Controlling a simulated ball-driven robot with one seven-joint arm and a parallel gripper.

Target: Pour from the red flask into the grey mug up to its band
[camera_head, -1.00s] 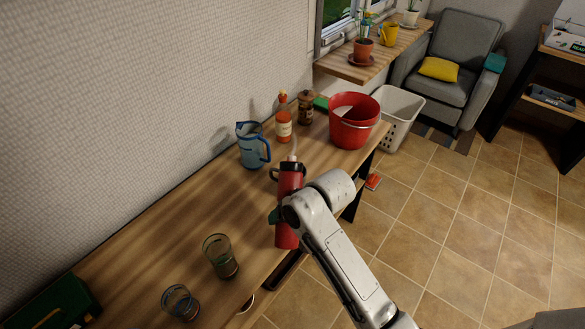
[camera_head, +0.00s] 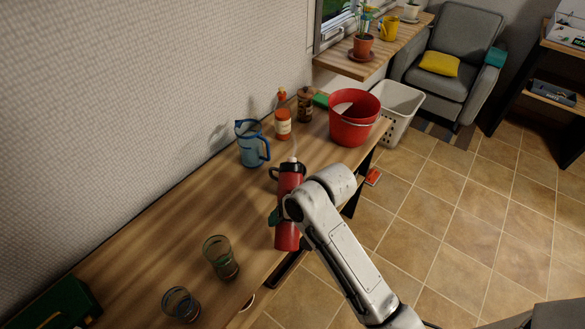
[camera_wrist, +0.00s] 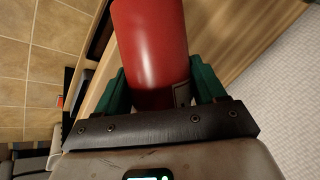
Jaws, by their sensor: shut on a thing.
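The red flask (camera_head: 289,184) is in my gripper (camera_head: 279,214), near the front edge of the wooden table. It stands close to upright in the head view, with a dark handle on its left and a pale top. In the wrist view the red flask (camera_wrist: 152,45) fills the space between the green fingers of my gripper (camera_wrist: 160,88), which is shut on it. Its top is outside the wrist view.
On the table (camera_head: 165,235) stand a blue jug (camera_head: 250,145), an orange-red bottle (camera_head: 283,125), a brown jar (camera_head: 305,106), a red bucket (camera_head: 353,122), a greenish glass (camera_head: 220,258) and a bluish glass (camera_head: 181,304). A dark green box (camera_head: 55,303) is at the left. The wall runs behind.

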